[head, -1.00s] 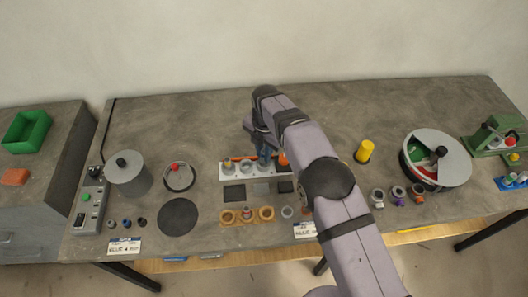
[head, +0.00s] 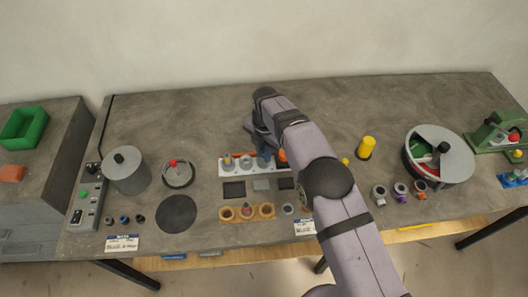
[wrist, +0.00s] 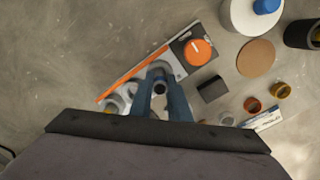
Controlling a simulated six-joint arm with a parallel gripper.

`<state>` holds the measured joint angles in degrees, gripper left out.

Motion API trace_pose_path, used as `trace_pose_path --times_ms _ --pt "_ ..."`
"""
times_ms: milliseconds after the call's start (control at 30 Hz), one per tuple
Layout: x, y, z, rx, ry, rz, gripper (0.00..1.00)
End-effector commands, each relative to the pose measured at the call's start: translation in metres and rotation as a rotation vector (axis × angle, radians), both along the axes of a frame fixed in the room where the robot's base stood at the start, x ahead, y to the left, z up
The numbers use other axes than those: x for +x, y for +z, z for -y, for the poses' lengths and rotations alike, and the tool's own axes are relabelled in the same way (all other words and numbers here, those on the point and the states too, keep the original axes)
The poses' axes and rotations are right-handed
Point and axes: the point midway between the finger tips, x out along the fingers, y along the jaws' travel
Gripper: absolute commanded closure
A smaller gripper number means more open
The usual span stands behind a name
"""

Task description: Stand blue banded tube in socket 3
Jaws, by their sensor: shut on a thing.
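The white rack (head: 254,173) with a row of round grey sockets stands mid-bench in the head view, an orange knob (head: 282,155) at its right end. My gripper (head: 264,159) points down over the socket nearest that knob. In the wrist view my gripper (wrist: 161,88) has its two blue-grey fingers close together on a small dark round tube end (wrist: 160,87). A grey socket ring (wrist: 158,69) shows just beyond the fingertips. The fingers hide most of the tube, so its bands and how deep it sits cannot be told. A yellowish piece (head: 227,161) is in the leftmost socket.
Dark square pads (head: 234,190) and an orange-brown ring holder (head: 247,213) lie in front of the rack. A yellow cylinder (head: 367,147) and a round grey machine (head: 440,157) stand to the right. A grey canister (head: 126,172) is at the left. The bench behind is clear.

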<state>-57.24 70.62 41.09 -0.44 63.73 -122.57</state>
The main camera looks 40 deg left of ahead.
Motion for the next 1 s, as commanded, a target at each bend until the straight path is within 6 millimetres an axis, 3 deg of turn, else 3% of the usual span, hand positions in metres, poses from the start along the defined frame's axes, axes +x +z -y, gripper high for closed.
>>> trace_pose_path --times_ms 200,233,300,333,533,567,1000 --pt "0.0002 -0.0031 -0.0003 0.001 0.0 0.001 1.0" --pt "0.0002 -0.0031 -0.0002 0.001 0.0 0.001 0.82" --pt "0.0002 -0.0032 -0.0002 0.001 0.0 0.0 0.65" --pt "0.0002 -0.0032 -0.0002 0.001 0.0 0.0 0.62" --pt "0.0001 -0.0033 -0.0001 0.0 0.0 0.0 0.62" --pt "0.0 -0.0035 0.0001 0.0 0.0 0.0 0.56" --pt "0.0 -0.0007 0.0 0.0 0.0 0.0 0.56"
